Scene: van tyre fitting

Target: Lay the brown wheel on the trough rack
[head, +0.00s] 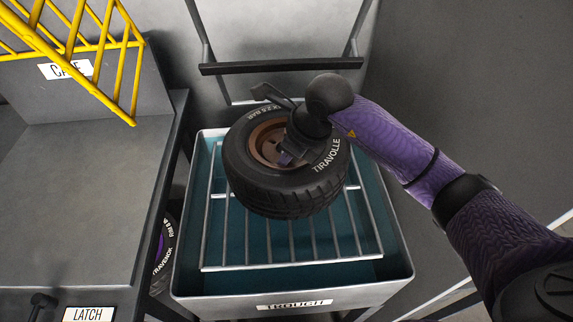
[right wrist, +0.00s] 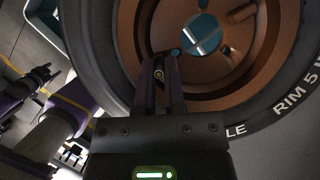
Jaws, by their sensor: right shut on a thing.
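The brown wheel (head: 285,190), a black tyre on a brown rim, is over the trough rack (head: 250,235) in the head view, toward the rack's back part. It looks slightly tilted; I cannot tell whether it touches the bars. My right gripper (head: 288,155) reaches into the rim from the right and is shut on the wheel. In the right wrist view the gripper's fingers (right wrist: 162,75) are at the brown rim (right wrist: 215,75), and a hole in its middle shows blue and a bar behind.
The rack lies in a grey trough (head: 398,262) with blue-green inside. A grey bench (head: 75,200) with a yellow cage (head: 75,40) stands at the left. Another tyre (head: 163,245) is low between bench and trough. A dark bar (head: 280,66) crosses behind. The rack's front is bare.

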